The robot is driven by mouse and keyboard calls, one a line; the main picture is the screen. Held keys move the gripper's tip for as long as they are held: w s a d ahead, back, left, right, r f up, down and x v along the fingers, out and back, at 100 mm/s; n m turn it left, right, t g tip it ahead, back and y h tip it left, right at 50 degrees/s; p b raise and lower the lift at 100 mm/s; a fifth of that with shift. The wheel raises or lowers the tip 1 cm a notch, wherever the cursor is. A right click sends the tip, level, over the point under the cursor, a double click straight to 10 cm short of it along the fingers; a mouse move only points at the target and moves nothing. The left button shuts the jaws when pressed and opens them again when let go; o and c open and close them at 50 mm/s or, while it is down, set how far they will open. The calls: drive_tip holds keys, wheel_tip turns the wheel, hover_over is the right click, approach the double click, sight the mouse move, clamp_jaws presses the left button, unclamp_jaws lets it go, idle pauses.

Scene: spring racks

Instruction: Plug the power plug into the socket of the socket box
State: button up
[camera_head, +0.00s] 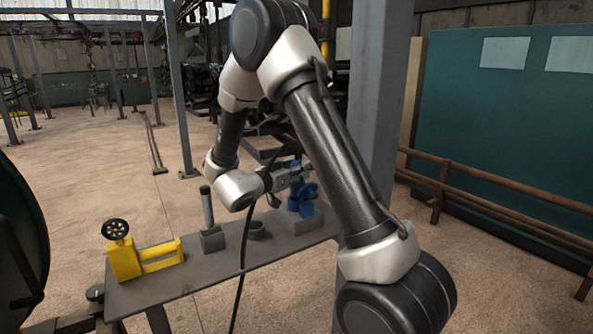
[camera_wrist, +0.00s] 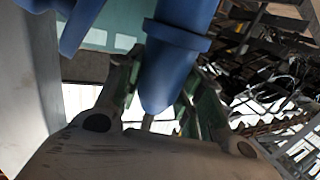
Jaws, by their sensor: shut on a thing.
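My gripper (camera_head: 292,176) is at the right end of the bench, just above the socket box. In the wrist view its fingers (camera_wrist: 160,112) are shut around a blue, tapered, collared body, the power plug (camera_wrist: 170,68). The socket box (camera_head: 311,221) is a low grey block with blue sockets (camera_head: 302,201) on top. Another blue part (camera_wrist: 82,22) shows at the upper left of the wrist view; I cannot tell which part it is. My arm and gripper hide much of the plug in the head view, and I cannot tell whether it touches a socket.
The grey bench (camera_head: 200,283) also carries a yellow device with a black handwheel (camera_head: 127,258), a grey post on a block (camera_head: 210,230) and a small grey round cup (camera_head: 256,230). A black cable (camera_head: 243,250) hangs across the bench front. A steel column (camera_head: 375,90) stands behind my arm.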

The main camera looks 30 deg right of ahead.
drive_tip(key=shift+f, duration=2.25)
drive_tip(key=o, duration=1.2)
drive_tip(key=shift+f, duration=0.1)
wheel_tip(320, 180, up, 10)
drive_tip(key=shift+w+r, duration=0.1)
drive_tip(key=shift+w, duration=0.05)
